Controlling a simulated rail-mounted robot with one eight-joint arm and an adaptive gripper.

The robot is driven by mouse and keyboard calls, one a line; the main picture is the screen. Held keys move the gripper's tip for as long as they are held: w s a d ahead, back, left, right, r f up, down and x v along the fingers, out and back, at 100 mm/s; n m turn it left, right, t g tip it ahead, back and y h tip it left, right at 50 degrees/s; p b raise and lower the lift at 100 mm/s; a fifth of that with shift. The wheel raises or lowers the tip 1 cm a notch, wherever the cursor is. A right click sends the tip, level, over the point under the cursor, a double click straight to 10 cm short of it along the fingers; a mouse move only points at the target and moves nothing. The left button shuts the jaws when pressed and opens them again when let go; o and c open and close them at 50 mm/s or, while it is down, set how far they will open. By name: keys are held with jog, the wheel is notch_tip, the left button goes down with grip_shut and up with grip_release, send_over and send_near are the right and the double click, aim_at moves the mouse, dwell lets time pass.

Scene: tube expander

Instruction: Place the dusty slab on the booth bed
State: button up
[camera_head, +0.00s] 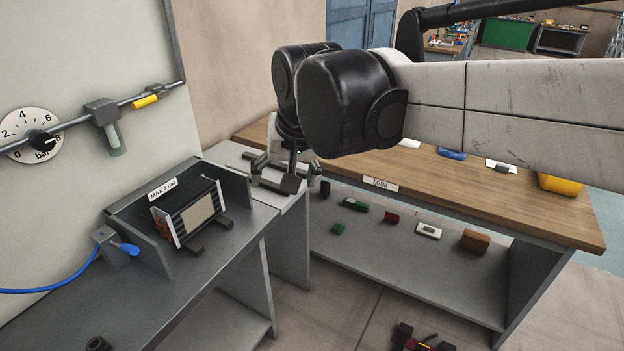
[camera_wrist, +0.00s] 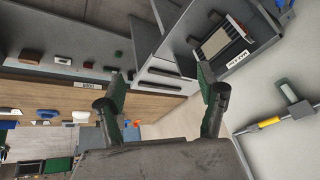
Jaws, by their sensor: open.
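A dark finned block with pale end plates and a dusty beige face (camera_head: 199,212), the only slab-like thing I make out, stands tilted in the grey booth (camera_head: 232,184). It rests at dark rails on the booth bed (camera_head: 222,243). The slab (camera_wrist: 214,43) and booth also show at the upper right of the wrist view. My gripper (camera_head: 286,181) is open, with nothing seen held between its fingers. It is over the pale cabinet top to the right of the booth, apart from the slab. The wrist view shows its two spread fingers (camera_wrist: 160,85).
A blue hose (camera_head: 60,289) meets a fitting beside the booth. A wooden bench (camera_head: 470,190) at right has several small parts on its lower shelf.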

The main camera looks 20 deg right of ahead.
jog(key=s+d+f+n+t, duration=0.1)
jog(key=s+f, duration=0.3)
jog(key=s, duration=0.2)
jog(key=s+d+f+n+t, duration=0.1)
jog(key=s+d+f, duration=0.1)
jog(key=s, duration=0.4)
jog(key=shift+s+d+f+n, duration=0.3)
jog(key=shift+f+n, duration=0.1)
jog(key=shift+f, duration=0.5)
notch_tip(320, 180, down, 3)
jog(key=b, duration=0.2)
jog(key=shift+r+b, duration=0.1)
jog(key=shift+b, duration=0.25)
